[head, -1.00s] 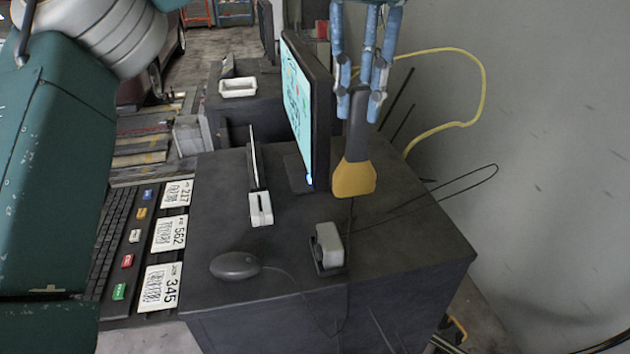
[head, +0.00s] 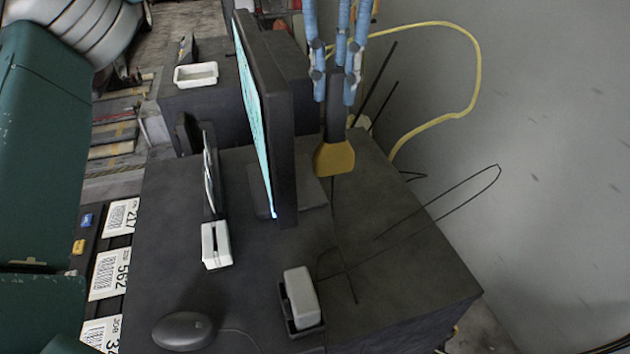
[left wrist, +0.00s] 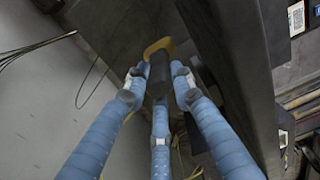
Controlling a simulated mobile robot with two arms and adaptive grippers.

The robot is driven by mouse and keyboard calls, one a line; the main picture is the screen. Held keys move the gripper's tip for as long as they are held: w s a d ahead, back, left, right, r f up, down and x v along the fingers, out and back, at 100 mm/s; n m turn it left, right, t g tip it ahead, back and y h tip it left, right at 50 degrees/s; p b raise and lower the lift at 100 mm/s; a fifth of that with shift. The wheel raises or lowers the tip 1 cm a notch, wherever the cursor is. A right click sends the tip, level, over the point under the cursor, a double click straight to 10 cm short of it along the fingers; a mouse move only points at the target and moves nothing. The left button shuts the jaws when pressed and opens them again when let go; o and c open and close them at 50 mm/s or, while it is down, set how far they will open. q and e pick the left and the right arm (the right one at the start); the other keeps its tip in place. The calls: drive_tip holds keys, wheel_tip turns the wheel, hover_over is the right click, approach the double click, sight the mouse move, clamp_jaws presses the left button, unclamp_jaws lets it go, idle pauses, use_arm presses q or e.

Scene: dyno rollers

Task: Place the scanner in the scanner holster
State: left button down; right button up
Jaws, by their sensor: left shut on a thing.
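The scanner is a tool with a yellow head (head: 335,158) and a dark handle. My left gripper (head: 334,85) hangs down from the top with blue fingers closed around the handle, yellow end pointing down, right of the monitor. In the left wrist view, the fingers (left wrist: 158,85) surround the dark handle, and the yellow head (left wrist: 158,46) shows beyond it. A pale block in a dark base (head: 302,300) and a white slotted stand (head: 216,246) are on the desk; I cannot tell which, if either, is the holster. My right gripper is not in view.
The monitor (head: 268,120) stands just left of the scanner. A mouse (head: 184,331) lies at the front of the dark desk (head: 400,270). A yellow cable (head: 478,80) and thin black wires are at the right. The right part of the desk top is mostly clear.

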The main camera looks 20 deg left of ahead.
use_arm(q)
hover_over(332, 168)
drive_tip(key=w, duration=0.2)
drive_tip(key=f, duration=0.8)
drive_tip(key=shift+a, duration=0.25)
wheel_tip(332, 168, down, 4)
drive_tip(key=shift+w+a+r+p, duration=0.15)
drive_tip(key=shift+r+p, duration=0.1)
drive_tip(key=shift+p, duration=0.15)
drive_tip(key=shift+f, duration=0.25)
wheel_tip(332, 168, down, 3)
drive_tip(key=shift+f+p, duration=0.15)
drive_tip(key=shift+p, duration=0.45)
drive_tip(key=shift+f, duration=0.45)
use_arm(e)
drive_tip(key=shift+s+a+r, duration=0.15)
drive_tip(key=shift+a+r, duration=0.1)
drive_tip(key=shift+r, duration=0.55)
use_arm(q)
drive_tip(key=shift+f, duration=0.1)
